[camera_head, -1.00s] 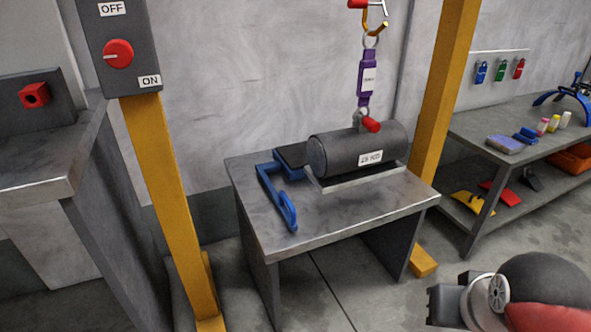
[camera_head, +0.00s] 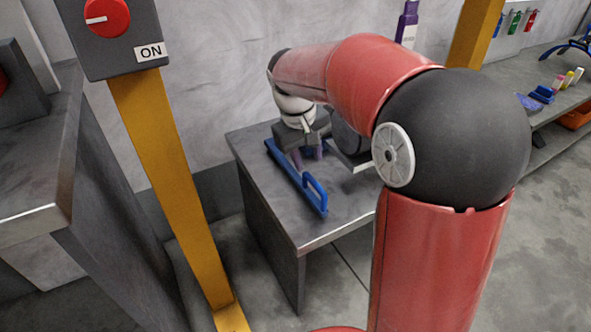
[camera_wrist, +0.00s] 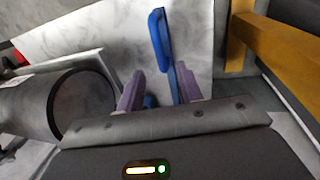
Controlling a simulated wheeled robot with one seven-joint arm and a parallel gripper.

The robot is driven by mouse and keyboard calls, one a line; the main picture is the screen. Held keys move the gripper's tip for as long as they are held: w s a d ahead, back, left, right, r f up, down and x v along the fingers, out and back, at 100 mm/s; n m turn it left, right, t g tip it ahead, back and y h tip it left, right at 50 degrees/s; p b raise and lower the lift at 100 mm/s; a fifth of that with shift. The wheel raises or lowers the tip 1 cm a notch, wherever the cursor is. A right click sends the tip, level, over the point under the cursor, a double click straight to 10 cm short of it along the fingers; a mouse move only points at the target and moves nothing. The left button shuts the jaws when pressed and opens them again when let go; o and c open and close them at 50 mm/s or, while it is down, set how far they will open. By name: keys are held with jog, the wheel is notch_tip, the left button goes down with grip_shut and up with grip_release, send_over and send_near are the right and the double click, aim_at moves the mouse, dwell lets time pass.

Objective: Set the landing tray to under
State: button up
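A blue handle piece (camera_head: 297,179), with a long bar and a raised loop at its near end, lies on the grey metal table (camera_head: 253,146). I take it as part of the landing tray, but cannot be sure. My gripper (camera_head: 308,157) points down over the table at the far part of this piece. In the wrist view its purple fingers (camera_wrist: 159,72) are apart, with the blue bar (camera_wrist: 161,40) running between them, closer to the right finger. I see no clear grip on it. The dark cylinder (camera_head: 352,141) is mostly hidden behind my arm; its round end (camera_wrist: 82,104) shows left of the fingers.
A yellow post (camera_head: 172,190) with a red ON/OFF knob (camera_head: 106,16) stands left of the table. A purple strap (camera_head: 408,22) hangs above the cylinder. A shelf with small items (camera_head: 555,90) stands at right. Floor in front of the table is clear.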

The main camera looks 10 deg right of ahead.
aim_at(313, 181)
jog(key=f, duration=0.3)
jog(key=d+f, duration=0.1)
jog(key=f, duration=0.2)
jog(key=shift+w+d+f+b, duration=0.1)
jog(key=shift+d+f+b, duration=0.1)
jog(key=shift+f+b, duration=0.15)
grip_shut()
